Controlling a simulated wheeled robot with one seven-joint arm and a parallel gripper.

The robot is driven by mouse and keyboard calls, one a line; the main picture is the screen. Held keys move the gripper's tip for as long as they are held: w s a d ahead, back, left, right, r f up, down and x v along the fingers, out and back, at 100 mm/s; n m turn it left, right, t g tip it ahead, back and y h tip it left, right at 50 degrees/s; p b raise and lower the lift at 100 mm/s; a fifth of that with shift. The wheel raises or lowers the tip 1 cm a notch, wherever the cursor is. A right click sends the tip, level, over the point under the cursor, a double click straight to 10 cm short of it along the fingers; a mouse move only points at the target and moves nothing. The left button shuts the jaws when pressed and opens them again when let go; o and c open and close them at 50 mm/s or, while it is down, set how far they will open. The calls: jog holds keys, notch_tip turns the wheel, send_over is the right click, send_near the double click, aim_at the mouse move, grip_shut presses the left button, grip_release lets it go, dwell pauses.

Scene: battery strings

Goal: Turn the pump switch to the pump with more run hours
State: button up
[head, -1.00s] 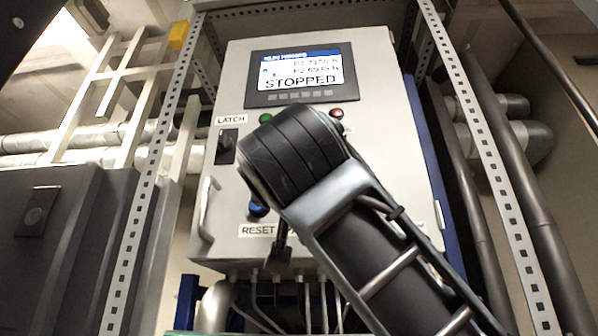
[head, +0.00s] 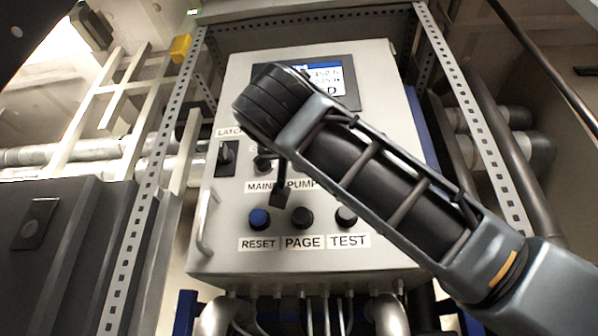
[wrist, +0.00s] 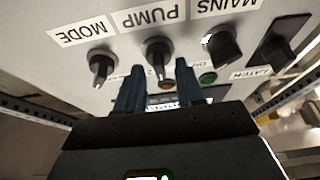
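The pump switch (wrist: 158,52) is a black knob with a pale pointer mark, under the upside-down PUMP label (wrist: 155,16) in the wrist view. My gripper (wrist: 160,82) is open and empty, its two dark fingers pointing at the panel on either side of the pump switch's line. I cannot tell whether the fingertips reach around the knob. In the head view my arm hides the pump switch; the PUMP label (head: 302,184) shows. The display (head: 330,78) is mostly covered by my arm; only ends of the hour figures show.
The MAINS knob (wrist: 221,46) and MODE knob (wrist: 101,64) flank the pump switch. The latch switch (head: 227,157) is at the panel's left. Reset (head: 259,219), page (head: 302,217) and test (head: 346,216) buttons sit below. A handle (head: 206,218) protrudes at the left edge.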

jog(key=shift+w+r, duration=0.15)
jog(key=shift+w, duration=0.15)
jog(key=shift+c, duration=0.5)
grip_shut()
